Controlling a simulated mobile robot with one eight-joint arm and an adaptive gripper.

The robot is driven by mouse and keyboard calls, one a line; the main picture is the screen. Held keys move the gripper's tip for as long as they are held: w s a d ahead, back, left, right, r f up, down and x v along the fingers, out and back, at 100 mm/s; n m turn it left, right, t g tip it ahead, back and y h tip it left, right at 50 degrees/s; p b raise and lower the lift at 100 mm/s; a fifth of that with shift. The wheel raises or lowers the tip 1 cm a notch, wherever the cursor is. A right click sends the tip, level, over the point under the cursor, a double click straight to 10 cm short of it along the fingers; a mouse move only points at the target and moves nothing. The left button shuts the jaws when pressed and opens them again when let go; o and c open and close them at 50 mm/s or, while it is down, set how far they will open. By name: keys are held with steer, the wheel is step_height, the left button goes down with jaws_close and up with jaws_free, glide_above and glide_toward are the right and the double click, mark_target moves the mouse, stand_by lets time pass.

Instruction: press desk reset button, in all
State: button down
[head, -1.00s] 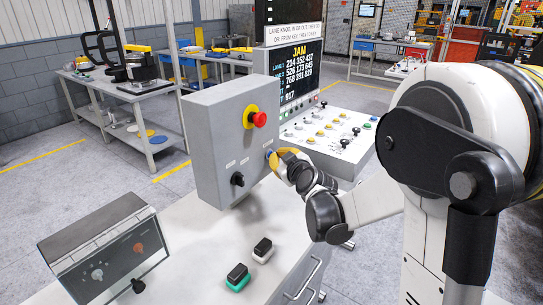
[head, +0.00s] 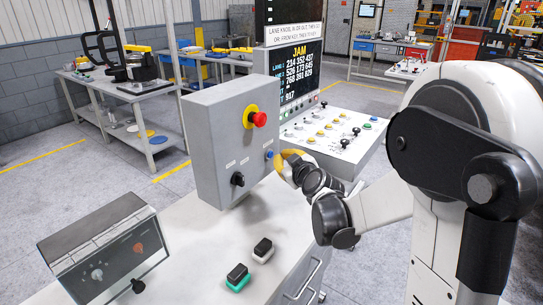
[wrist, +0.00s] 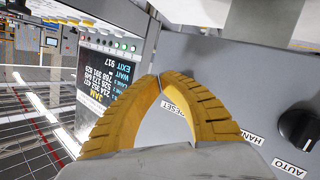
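The grey control box (head: 215,150) stands upright on the white desk. Its front carries a red emergency button (head: 259,119) on a yellow collar, a black selector knob (head: 237,179) and a small blue button (head: 269,155) at the right edge. The RESET label (wrist: 173,108) shows between the fingers. The blue button is not visible there.
The display (head: 296,72) behind the box reads JAM. A sloped panel of buttons and levers (head: 330,135) is behind my gripper. A smaller grey box (head: 105,250) and two black-topped switches (head: 237,277) (head: 263,250) are on the desk.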

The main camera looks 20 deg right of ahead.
steer(key=s+d, duration=0.1)
steer(key=s, duration=0.1)
steer(key=s+d, duration=0.2)
stand_by(0.5)
steer(key=shift+a, duration=0.1)
stand_by(0.5)
steer(key=s+a+r+m+g+y, duration=0.1)
steer(key=s+a+r+g+y, duration=0.15)
steer(key=s+a, duration=0.75)
steer(key=s+f+m+g+h, duration=0.1)
steer(key=s+f+m+g, duration=0.1)
steer(key=s, duration=0.8)
steer(key=s+f+m+g+h, duration=0.1)
steer(key=s+f+m+g, duration=0.1)
steer(key=s, duration=0.7)
steer(key=shift+s+a+f+g+h, duration=0.35)
steer(key=shift+f+g, duration=0.3)
steer(key=shift+g, duration=0.2)
